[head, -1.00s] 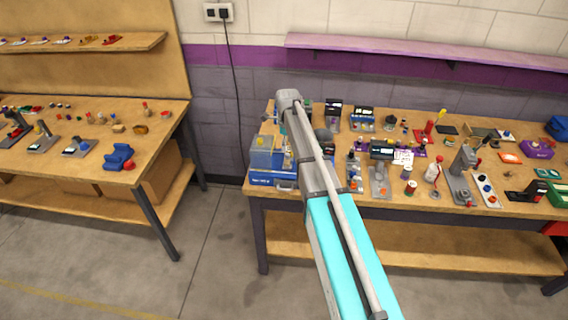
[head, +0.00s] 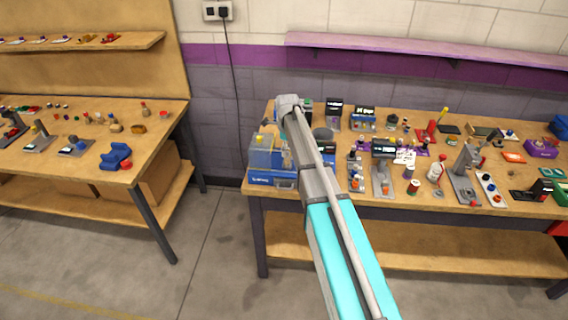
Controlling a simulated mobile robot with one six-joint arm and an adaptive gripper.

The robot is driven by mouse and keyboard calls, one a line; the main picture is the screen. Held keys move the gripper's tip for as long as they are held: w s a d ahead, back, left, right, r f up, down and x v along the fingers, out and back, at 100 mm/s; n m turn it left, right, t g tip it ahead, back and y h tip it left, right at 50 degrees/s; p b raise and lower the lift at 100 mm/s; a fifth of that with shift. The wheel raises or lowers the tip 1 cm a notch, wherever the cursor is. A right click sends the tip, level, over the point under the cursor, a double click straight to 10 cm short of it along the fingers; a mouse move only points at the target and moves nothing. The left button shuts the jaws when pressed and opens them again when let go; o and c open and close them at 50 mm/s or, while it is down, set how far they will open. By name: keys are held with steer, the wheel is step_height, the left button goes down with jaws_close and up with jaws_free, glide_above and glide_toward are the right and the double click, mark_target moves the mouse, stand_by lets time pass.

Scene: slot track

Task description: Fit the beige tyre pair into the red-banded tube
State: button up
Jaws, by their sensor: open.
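I cannot pick out the beige tyre pair for certain among the many small parts on the right bench (head: 300,202). The red-banded tube is not certain either.
A blue case with a clear-sided box (head: 262,158) stands at the bench's left end, close beside my arm. Small fixtures and bottles crowd the bench to the right. Another bench (head: 100,168) with a blue holder (head: 116,156) stands at the left, with open floor between.

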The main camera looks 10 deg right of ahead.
steer(key=shift+f+b, duration=0.5)
steer(key=shift+f, duration=0.3)
steer(key=shift+c, duration=0.2)
jaws_close()
